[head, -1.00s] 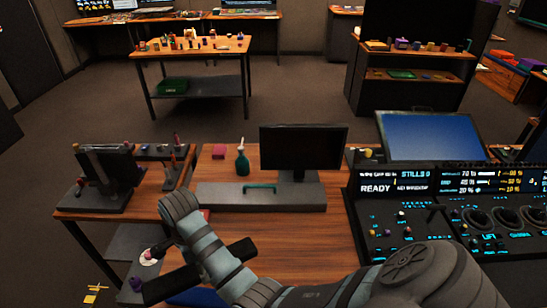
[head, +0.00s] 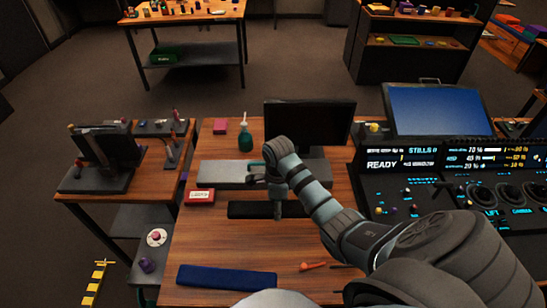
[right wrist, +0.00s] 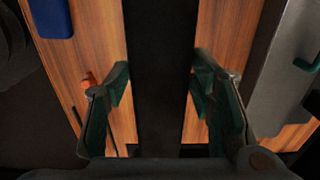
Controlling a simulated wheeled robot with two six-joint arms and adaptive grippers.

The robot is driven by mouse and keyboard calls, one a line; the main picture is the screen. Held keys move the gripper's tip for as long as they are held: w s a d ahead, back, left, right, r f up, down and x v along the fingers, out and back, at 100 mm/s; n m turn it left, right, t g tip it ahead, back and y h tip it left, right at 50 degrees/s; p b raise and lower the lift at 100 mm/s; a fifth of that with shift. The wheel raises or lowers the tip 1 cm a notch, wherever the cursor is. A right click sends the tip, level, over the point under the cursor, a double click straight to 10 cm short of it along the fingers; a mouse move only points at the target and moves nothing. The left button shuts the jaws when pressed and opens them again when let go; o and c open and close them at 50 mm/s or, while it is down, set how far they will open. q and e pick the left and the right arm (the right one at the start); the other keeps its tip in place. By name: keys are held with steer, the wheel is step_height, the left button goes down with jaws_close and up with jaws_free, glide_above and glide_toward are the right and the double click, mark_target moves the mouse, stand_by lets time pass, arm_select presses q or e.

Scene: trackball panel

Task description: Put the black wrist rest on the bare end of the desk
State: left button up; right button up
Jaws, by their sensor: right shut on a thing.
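The black wrist rest (head: 242,210) is a long dark bar lying crosswise in the head view, just in front of the grey keyboard-like slab. My right gripper (head: 278,208) comes down on its middle and is shut on it. In the right wrist view the wrist rest (right wrist: 158,80) runs between the two fingers (right wrist: 160,92). I cannot tell whether it touches the wood or hangs slightly above. The wooden desk (head: 215,240) has bare surface in front of and left of the bar. My left gripper is not in view.
A blue bar (head: 226,278) lies near the desk's front edge. A red-and-white box (head: 200,197) is left of the wrist rest. An orange-handled tool (head: 312,266) lies front right. The grey slab (head: 225,174), green bottle (head: 245,138) and monitor (head: 310,122) stand behind; a control console (head: 400,215) is right.

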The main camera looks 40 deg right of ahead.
mark_target(277, 230)
step_height(277, 230, down, 12)
steer(key=b, duration=0.3)
steer(key=shift+s+r, duration=0.1)
steer(key=shift+r, duration=0.05)
steer(key=o, duration=1.3)
step_height(277, 230, up, 12)
steer(key=p, duration=0.3)
steer(key=shift+f+p, duration=0.2)
steer(key=shift+p, duration=0.2)
steer(key=shift+r, duration=0.3)
steer(key=shift+a+f, duration=0.1)
